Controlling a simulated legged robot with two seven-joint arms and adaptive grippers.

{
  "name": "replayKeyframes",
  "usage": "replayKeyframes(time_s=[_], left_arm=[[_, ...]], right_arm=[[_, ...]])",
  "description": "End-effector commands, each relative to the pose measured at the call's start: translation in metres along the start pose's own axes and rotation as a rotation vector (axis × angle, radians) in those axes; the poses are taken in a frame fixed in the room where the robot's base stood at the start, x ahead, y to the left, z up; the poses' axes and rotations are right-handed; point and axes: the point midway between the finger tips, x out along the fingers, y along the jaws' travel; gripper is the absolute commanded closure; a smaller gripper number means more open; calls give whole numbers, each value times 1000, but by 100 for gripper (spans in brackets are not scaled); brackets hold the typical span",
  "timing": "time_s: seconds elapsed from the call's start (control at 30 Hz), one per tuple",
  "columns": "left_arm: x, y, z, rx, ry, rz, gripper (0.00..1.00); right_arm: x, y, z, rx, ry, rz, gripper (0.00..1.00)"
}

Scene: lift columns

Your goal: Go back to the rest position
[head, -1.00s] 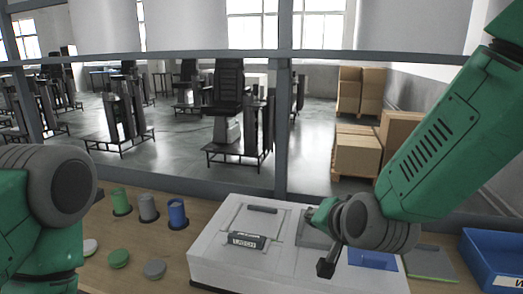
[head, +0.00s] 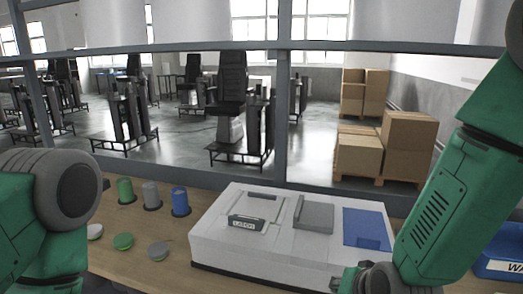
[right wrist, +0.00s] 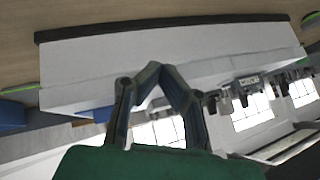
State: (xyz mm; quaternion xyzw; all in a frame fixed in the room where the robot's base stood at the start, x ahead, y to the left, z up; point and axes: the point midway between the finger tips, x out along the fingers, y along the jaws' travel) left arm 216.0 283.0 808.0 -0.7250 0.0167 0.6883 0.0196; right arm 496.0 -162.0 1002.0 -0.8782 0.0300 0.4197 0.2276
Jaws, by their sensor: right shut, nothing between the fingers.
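My right arm comes in from the right in the head view. Its gripper (head: 350,281) is low at the bottom edge, in front of the right end of the white box-shaped machine (head: 222,250). In the right wrist view the gripper's two fingers (right wrist: 160,72) meet at their tips with nothing between them. The white machine's side (right wrist: 200,58) lies beyond the fingertips there. My left arm shows at the left of the head view; its gripper is out of the picture.
Green, grey and blue cylinders (head: 180,201) stand on the wooden table (head: 120,225), with round lids (head: 123,241) in front. A blue bin (head: 503,255) is at the right, partly behind my right arm. A grey frame post (head: 283,120) rises behind the machine.

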Motion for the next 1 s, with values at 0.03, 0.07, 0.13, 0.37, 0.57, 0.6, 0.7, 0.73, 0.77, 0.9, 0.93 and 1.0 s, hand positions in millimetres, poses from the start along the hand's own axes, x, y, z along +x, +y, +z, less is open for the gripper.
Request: replayKeyframes(time_s=[0.03,0.07,0.13,0.37,0.57,0.6,0.7,0.73,0.77,0.9,0.93,1.0], left_arm=[[11,0,1,0,-1,0,63],[15,0,1,0,-1,0,63],[26,0,2,0,-1,0,63],[67,1,4,0,-1,0,63],[93,1,5,0,-1,0,63],[95,1,5,0,-1,0,63],[99,1,6,0,-1,0,63],[100,1,6,0,-1,0,63],[100,1,6,0,-1,0,63],[99,1,5,0,0,0,63],[98,1,5,0,0,0,63],[98,1,5,0,0,0,63]], right_arm=[[13,22,23,-21,-34,27,100],[18,34,34,-38,-53,42,100],[31,66,68,-83,-110,82,100],[48,184,198,-261,-353,203,100],[33,257,282,-383,-540,255,100],[30,265,293,-398,-565,260,100],[23,279,308,-424,-608,267,100],[21,281,310,-429,-615,268,100],[20,282,312,-432,-619,268,100],[19,283,313,-436,-623,268,100],[19,283,312,-435,-623,268,100],[19,283,312,-435,-622,268,100]])
